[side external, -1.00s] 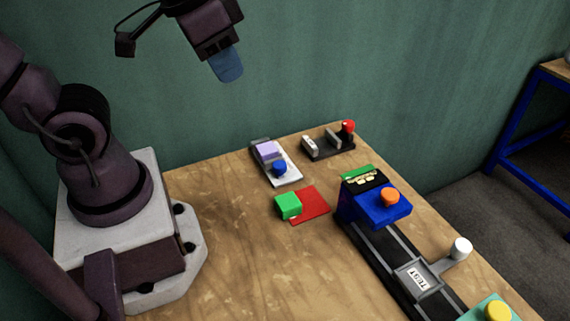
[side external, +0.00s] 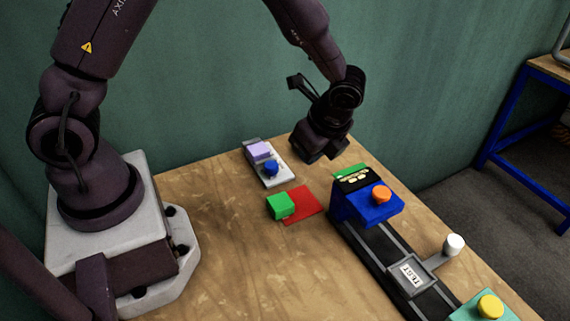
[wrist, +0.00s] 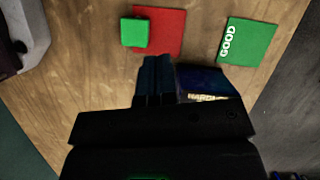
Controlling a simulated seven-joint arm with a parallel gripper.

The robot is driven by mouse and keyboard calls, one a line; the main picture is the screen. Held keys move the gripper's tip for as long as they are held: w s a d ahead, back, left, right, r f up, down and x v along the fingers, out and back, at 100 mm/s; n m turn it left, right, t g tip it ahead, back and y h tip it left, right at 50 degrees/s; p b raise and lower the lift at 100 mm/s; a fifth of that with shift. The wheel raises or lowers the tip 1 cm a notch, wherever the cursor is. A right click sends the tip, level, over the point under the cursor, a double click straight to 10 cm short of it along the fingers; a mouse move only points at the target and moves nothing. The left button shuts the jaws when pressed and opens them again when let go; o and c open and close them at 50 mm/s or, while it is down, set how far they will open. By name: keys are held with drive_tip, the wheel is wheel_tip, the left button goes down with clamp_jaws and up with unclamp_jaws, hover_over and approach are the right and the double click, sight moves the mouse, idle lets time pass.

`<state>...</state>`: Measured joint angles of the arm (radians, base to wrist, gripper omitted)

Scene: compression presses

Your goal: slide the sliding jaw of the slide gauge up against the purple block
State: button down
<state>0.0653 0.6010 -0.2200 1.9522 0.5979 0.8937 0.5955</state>
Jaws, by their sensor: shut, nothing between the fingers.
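The purple block (side external: 261,150) sits on a small grey-and-white fixture (side external: 276,178) at the back left of the table. A blue knob (side external: 271,168) stands on it in front of the block, with a narrow gap between. I take this fixture for the slide gauge; its sliding jaw is too small to make out clearly. My gripper (wrist: 156,62) is shut and empty, its blue fingers pointing ahead in the wrist view. In the side view it hangs over the table's back, right of the purple block and apart from it. Its fingertips are hidden there. The wrist view does not show the gauge.
A green block (side external: 279,206) rests at the edge of a red mat (side external: 305,205). A blue box with an orange knob (side external: 381,194) heads a dark rail with a TEST slider (side external: 411,275). A teal block with a yellow knob (side external: 490,307) is front right.

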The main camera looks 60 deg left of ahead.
sight(269, 167)
drive_tip(key=x, duration=1)
drive_tip(key=shift+s+a+f, duration=0.1)
drive_tip(key=shift+s+f, duration=0.05)
drive_tip(key=a, duration=0.2)
drive_tip(key=shift+s+a, duration=0.25)
drive_tip(key=shift+s, duration=0.05)
drive_tip(key=shift+s+a, duration=0.15)
drive_tip(key=shift+a, duration=0.45)
